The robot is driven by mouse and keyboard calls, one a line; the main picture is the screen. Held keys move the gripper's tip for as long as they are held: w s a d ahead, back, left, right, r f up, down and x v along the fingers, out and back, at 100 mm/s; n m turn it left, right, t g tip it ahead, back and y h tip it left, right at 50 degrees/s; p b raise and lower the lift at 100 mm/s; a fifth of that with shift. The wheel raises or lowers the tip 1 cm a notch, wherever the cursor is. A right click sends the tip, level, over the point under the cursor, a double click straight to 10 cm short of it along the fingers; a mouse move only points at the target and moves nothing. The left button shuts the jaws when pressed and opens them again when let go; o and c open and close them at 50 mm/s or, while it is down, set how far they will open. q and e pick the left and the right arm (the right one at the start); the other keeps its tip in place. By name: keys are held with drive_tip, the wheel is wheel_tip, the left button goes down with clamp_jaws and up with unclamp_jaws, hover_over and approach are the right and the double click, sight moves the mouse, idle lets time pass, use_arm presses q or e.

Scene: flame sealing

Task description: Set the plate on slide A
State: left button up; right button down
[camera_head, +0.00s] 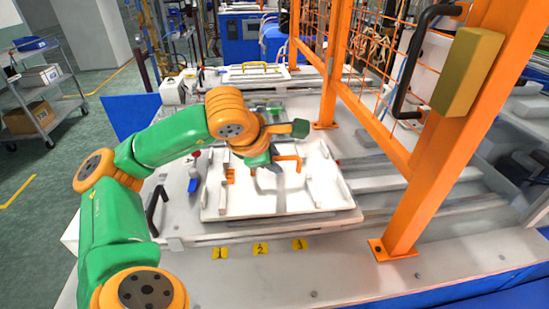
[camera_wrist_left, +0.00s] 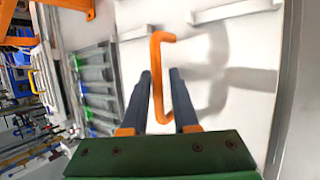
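The white plate (camera_head: 325,199) has raised white strips and orange handles. It lies flat on the light machine bed in the middle of the head view. My left gripper (camera_head: 264,167) is low over the plate. In the left wrist view, its two dark fingers (camera_wrist_left: 160,90) stand apart on either side of an orange handle (camera_wrist_left: 162,38) on the white plate (camera_wrist_left: 235,55). A gap shows between the fingers; I cannot tell whether they touch the handle. The gripper hides part of the plate. No slide is legibly marked A. My right gripper is not in view.
An orange post (camera_head: 455,140) and mesh fence stand right of the plate. Yellow tags (camera_head: 260,249) lie along the front edge. A black handle (camera_head: 156,211) and a small blue-and-white bottle (camera_head: 193,180) stand left of it. A yellow-handled fixture (camera_head: 258,70) lies behind.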

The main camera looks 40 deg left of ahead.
use_arm(q)
drive_tip(key=shift+s+f, duration=0.1)
drive_tip(key=p+v, duration=0.1)
drive_tip(key=v, duration=0.6)
drive_tip(key=shift+r, duration=0.2)
drive_tip(key=shift+f, duration=0.1)
